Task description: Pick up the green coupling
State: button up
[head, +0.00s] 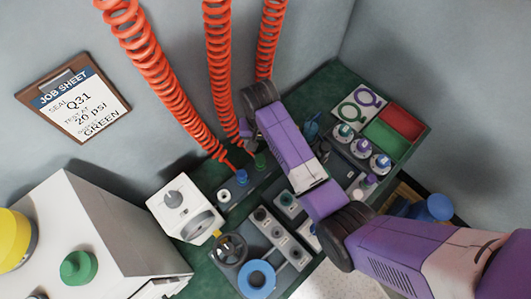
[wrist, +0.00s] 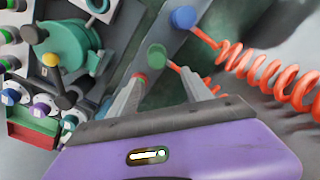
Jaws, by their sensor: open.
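The green coupling (wrist: 156,55) stands on a grey strip in the wrist view, just beyond and between my fingertips, with an orange coiled hose joined to it. In the head view the green coupling (head: 261,160) sits at the back of the bench, right of the blue coupling (head: 241,177). The blue coupling (wrist: 183,17) shows above it in the wrist view. A red part (wrist: 139,77) shows beside my left finger, mostly hidden. My gripper (wrist: 158,76) is open and empty, its fingers apart and pointing toward the green coupling. Whether they touch it is unclear.
Three orange coiled hoses (head: 219,65) hang close to my wrist. A white gauge box (head: 186,207), a handwheel (head: 229,250) and several valve blocks crowd the green bench. A red and green tray (head: 385,138) lies at right. A job sheet (head: 75,100) on the wall reads Q31, 20 psi, GREEN.

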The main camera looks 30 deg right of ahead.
aim_at(260, 157)
jog(key=shift+s, duration=0.5)
jog(key=shift+s+f, duration=0.1)
jog(key=shift+f, duration=0.15)
jog(key=f, duration=0.7)
jog(key=shift+a+f+p, duration=0.1)
jog(key=shift+a+p, duration=0.2)
jog(key=shift+p, duration=0.05)
grip_shut()
